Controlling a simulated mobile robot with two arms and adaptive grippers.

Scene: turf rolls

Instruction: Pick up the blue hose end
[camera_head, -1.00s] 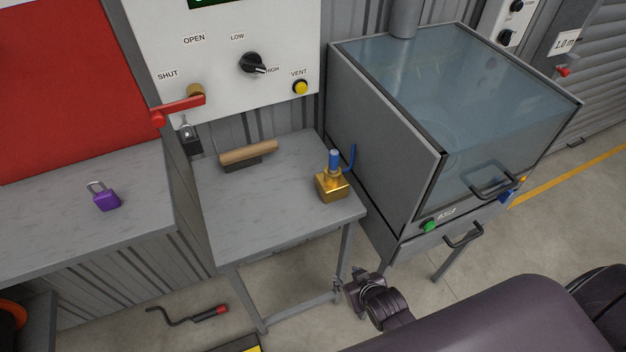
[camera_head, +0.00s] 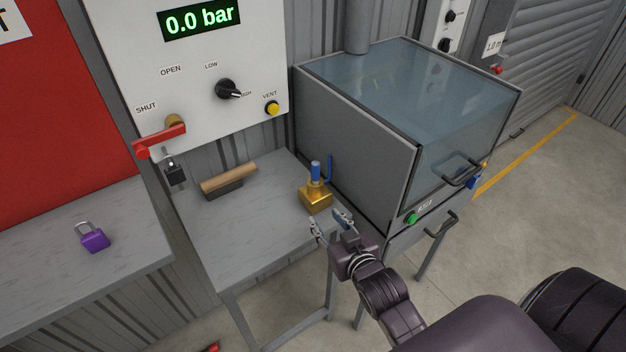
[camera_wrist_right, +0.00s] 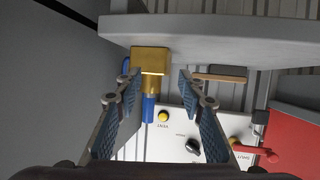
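The blue hose end (camera_head: 315,172) stands upright on a brass block (camera_head: 316,199) near the right edge of the small grey table (camera_head: 262,238). A thin blue piece (camera_head: 330,168) rises beside it. In the right wrist view, the blue hose end (camera_wrist_right: 148,108) and brass block (camera_wrist_right: 150,60) appear upside down, seen between and beyond the fingers. My right gripper (camera_head: 329,222) is open and empty, at the table's front right, just in front of the block and apart from it. It also shows in the wrist view (camera_wrist_right: 160,80). My left gripper is not in view.
A glass-topped grey cabinet (camera_head: 355,150) stands close on the right. A wooden-handled tool (camera_head: 229,178) lies at the table's back left. The wall panel (camera_head: 200,110) has a red lever (camera_head: 160,140). A purple padlock (camera_head: 94,238) lies on the left bench.

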